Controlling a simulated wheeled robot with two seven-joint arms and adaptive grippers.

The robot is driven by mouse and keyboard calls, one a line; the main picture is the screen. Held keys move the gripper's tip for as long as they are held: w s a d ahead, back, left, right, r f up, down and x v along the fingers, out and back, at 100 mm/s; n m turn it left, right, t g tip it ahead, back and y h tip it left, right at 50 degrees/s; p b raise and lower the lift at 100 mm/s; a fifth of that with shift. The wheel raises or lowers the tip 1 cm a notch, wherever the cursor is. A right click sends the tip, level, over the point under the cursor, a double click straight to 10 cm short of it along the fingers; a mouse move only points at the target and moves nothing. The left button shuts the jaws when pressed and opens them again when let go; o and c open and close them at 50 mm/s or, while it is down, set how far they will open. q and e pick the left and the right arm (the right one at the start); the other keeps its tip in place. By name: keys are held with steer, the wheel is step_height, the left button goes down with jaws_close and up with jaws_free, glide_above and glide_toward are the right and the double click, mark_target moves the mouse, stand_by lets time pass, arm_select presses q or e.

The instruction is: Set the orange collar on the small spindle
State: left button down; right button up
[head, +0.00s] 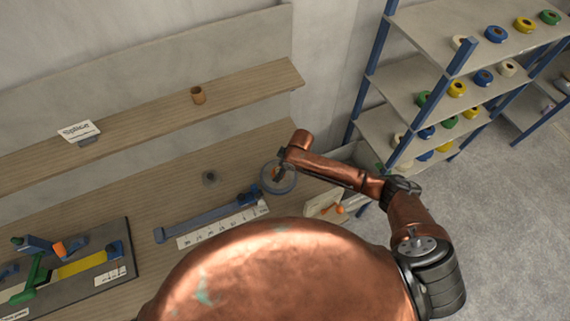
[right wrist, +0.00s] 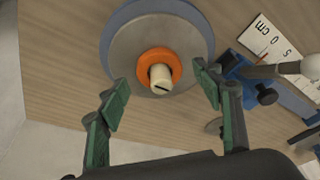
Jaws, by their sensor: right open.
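The orange collar (right wrist: 146,66) is a ring around a short cream post, the spindle (right wrist: 160,78), in the right wrist view. Both are over a grey disc (right wrist: 125,45) with a blue rim. I cannot tell how far down the post the collar sits. My right gripper (right wrist: 161,95) is open, with green-padded fingers apart on either side of the near part of the disc, touching neither collar nor post. In the head view the disc (head: 291,181) is on the bench beneath my copper right arm, which hides part of it. My left gripper is out of view.
A small dark round piece (head: 210,178) stands on the bench left of the disc. A blue bar (head: 205,219) and a white ruler (head: 225,227) lie nearby. A dark board (head: 112,271) with tools is at lower left. A shelf rack (head: 420,60) with tape rolls stands right.

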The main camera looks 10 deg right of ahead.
steer(key=b+v, duration=0.1)
steer(key=v, duration=0.9)
steer(key=shift+r, duration=0.15)
